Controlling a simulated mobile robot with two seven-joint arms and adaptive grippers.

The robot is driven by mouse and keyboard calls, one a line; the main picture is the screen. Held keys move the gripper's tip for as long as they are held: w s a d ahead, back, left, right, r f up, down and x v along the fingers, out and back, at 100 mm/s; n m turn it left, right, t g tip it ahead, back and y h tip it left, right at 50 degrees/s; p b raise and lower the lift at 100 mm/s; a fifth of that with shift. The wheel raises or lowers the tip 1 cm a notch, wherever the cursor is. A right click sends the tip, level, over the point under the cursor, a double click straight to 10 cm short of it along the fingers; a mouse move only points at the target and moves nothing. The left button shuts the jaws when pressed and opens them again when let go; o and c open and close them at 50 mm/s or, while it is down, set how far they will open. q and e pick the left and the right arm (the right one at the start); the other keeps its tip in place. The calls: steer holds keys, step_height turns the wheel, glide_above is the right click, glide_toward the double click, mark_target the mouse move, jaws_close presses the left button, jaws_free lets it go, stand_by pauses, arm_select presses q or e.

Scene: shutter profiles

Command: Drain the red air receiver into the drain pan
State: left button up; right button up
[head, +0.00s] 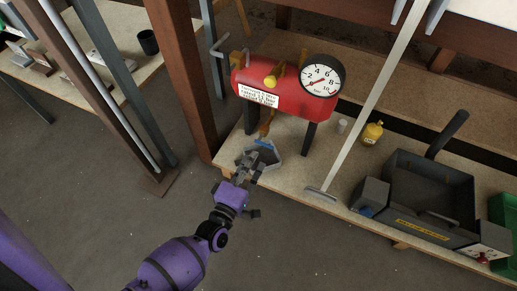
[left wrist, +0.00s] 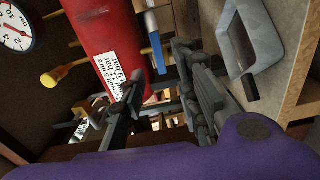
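The red air receiver (head: 262,84) stands on dark legs on the bench, with a white label and a round dial gauge (head: 322,76). It also shows in the left wrist view (left wrist: 95,25). A grey drain pan (head: 276,161) sits at the bench's front edge below the receiver, partly behind my left gripper; it also shows in the left wrist view (left wrist: 233,62). A blue bar (left wrist: 155,40) shows near the fingers. My left gripper (head: 247,160) is close to the pan. Its fingers (left wrist: 158,100) are apart with nothing seen between them. My right gripper is out of view.
A yellow bottle (head: 372,133), a small grey cylinder (head: 341,126) and a dark open machine (head: 425,190) are on the bench. A brown upright (head: 186,80) stands to the left.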

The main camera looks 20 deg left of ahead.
arm_select(q)
steer(key=s, duration=0.4)
